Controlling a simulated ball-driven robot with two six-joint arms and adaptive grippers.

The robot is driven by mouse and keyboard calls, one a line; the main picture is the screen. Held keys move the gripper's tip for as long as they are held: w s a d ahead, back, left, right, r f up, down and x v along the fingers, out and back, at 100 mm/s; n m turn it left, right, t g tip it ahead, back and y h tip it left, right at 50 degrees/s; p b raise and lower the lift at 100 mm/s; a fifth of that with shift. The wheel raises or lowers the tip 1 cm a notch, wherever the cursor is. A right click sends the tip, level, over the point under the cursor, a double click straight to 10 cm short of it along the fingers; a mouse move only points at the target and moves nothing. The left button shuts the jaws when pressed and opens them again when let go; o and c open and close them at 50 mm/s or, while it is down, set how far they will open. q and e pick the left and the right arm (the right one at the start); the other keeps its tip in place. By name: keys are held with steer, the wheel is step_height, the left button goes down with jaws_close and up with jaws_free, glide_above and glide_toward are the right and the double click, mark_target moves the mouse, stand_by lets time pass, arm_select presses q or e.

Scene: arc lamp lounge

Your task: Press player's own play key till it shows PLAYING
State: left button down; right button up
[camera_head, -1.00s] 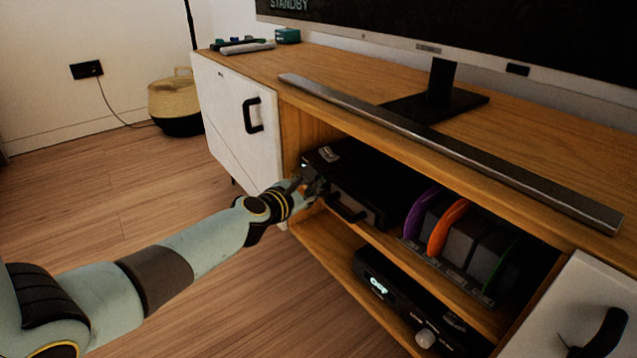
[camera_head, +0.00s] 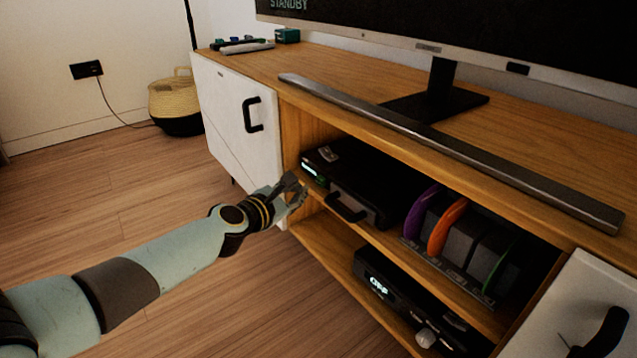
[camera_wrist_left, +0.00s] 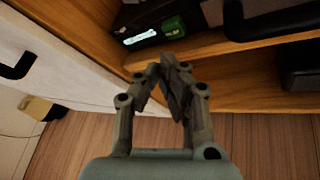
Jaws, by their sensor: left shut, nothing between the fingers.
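The player (camera_head: 375,178) is a black box on the upper shelf of the cabinet's open bay, with a black handle on its front. Its small lit display (camera_head: 309,171) is at its left end. In the wrist view the display (camera_wrist_left: 140,38) glows pale, its text too small to read, and a green key (camera_wrist_left: 174,27) is beside it. My left gripper (camera_head: 299,190) is shut and empty, in front of the player's left end and a little below the display. In the wrist view the fingertips (camera_wrist_left: 164,70) are apart from the green key. My right gripper is out of view.
A second black device (camera_head: 400,300) with a lit display and knob stands on the lower shelf. Several coloured discs or cases (camera_head: 445,230) stand right of the player. The white door (camera_head: 237,125) borders the bay at left. The TV (camera_head: 480,30) shows STANDBY. Floor in front is clear.

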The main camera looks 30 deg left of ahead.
arm_select(q)
steer(key=shift+s+a, duration=0.35)
steer(key=shift+s, duration=0.5)
steer(key=shift+s+a, duration=0.35)
steer(key=shift+s, duration=0.45)
